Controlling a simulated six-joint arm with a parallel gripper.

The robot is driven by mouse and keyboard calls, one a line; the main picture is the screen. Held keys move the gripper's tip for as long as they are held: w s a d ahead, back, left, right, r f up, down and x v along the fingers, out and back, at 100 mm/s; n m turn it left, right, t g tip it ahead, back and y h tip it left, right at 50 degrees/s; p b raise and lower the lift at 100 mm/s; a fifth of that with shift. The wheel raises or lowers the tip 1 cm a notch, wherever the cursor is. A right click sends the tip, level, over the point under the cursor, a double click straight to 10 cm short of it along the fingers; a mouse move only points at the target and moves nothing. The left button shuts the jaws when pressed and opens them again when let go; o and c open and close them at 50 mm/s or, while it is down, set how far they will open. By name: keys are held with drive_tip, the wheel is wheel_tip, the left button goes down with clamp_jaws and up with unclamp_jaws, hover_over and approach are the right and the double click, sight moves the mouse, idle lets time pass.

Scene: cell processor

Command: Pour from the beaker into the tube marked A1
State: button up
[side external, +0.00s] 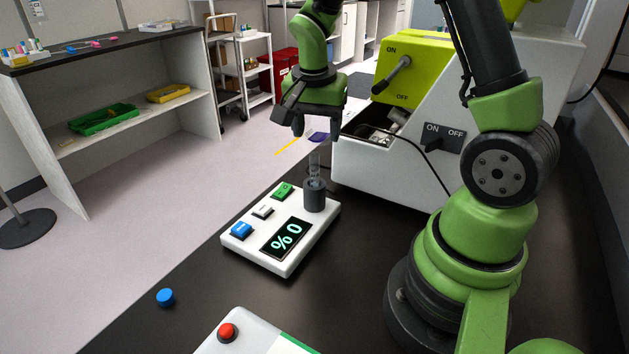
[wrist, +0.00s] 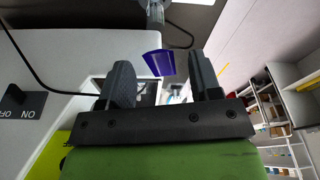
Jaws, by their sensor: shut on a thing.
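My gripper (side external: 318,132) is closed on a clear beaker, whose walls barely show. Its dark blue-purple liquid (side external: 318,137) shows just below the fingers. In the wrist view the liquid (wrist: 159,62) lies between and beyond the two fingers (wrist: 165,85); I cannot tell the beaker's tilt exactly. A clear tube (side external: 315,163) stands upright in a dark grey holder (side external: 314,195) on a white device (side external: 275,257), below the gripper in the side view. No colored liquid shows in the tube, and no A1 mark is legible.
A large white machine with a yellow-green panel (side external: 410,70) stands close behind the gripper. A blue cap (side external: 166,297) lies on the dark bench. Another white unit with a red button (side external: 227,332) is at the front. Green (side external: 283,190) and blue (side external: 241,230) buttons sit on the device.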

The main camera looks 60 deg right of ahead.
drive_tip(key=shift+a+h, duration=0.15)
drive_tip(key=shift+h, duration=0.35)
drive_tip(key=shift+a+r+t+h, duration=0.1)
drive_tip(key=shift+t+h, duration=0.2)
drive_tip(key=shift+h, duration=0.3)
drive_tip(key=shift+s, duration=0.1)
idle(0.7)
drive_tip(key=shift+d+f+g+y, duration=0.1)
drive_tip(key=shift+d+g+y, duration=0.15)
drive_tip(key=shift+y, duration=0.55)
drive_tip(key=shift+d+f+g+y, duration=0.15)
drive_tip(key=shift+g+y, duration=0.1)
drive_tip(key=shift+y, duration=0.55)
drive_tip(key=y, duration=0.2)
drive_tip(key=g+y, duration=0.1)
drive_tip(key=shift+w+d+y, duration=0.2)
drive_tip(key=shift+d+y, duration=0.15)
drive_tip(key=shift+y, duration=0.05)
